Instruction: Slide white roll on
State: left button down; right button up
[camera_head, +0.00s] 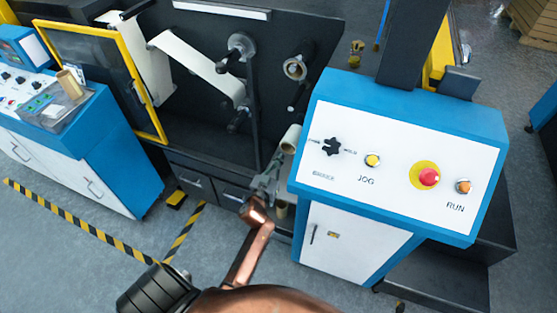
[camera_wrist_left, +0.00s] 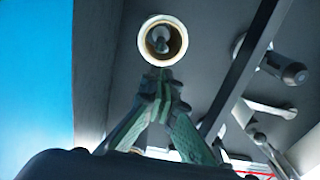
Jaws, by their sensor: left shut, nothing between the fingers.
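A white roll (camera_head: 290,139) shows at the left edge of the blue control cabinet, partly hidden by it. In the left wrist view, a white roll (camera_wrist_left: 144,44) is seen end-on, with a dark shaft end visible inside its bore. My left gripper (camera_head: 275,163) is below the roll in the head view, in front of the dark machine. In the left wrist view the fingers (camera_wrist_left: 157,76) are shut and empty, with their tips just below the roll's rim. I cannot tell whether they touch it. My right gripper is not in view.
The blue and white control cabinet (camera_head: 400,150) stands close to the right of my left gripper. Another roll (camera_head: 296,68) sits higher on the machine's dark panel (camera_head: 280,35). White web (camera_head: 200,65) runs across rollers at left. A yellow-framed guard (camera_head: 145,100) stands farther left.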

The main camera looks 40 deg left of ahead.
pick_arm(q)
jog(key=b+x, duration=0.2)
jog(key=x, duration=0.5)
jog(key=shift+w, duration=0.4)
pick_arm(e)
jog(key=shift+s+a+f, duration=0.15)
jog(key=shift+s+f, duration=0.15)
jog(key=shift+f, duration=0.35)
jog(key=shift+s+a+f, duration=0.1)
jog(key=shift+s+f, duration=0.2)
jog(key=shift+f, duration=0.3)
pick_arm(q)
jog(key=shift+w+a+r+b, duration=0.1)
jog(key=shift+r+b, duration=0.05)
jog(key=shift+b, duration=0.2)
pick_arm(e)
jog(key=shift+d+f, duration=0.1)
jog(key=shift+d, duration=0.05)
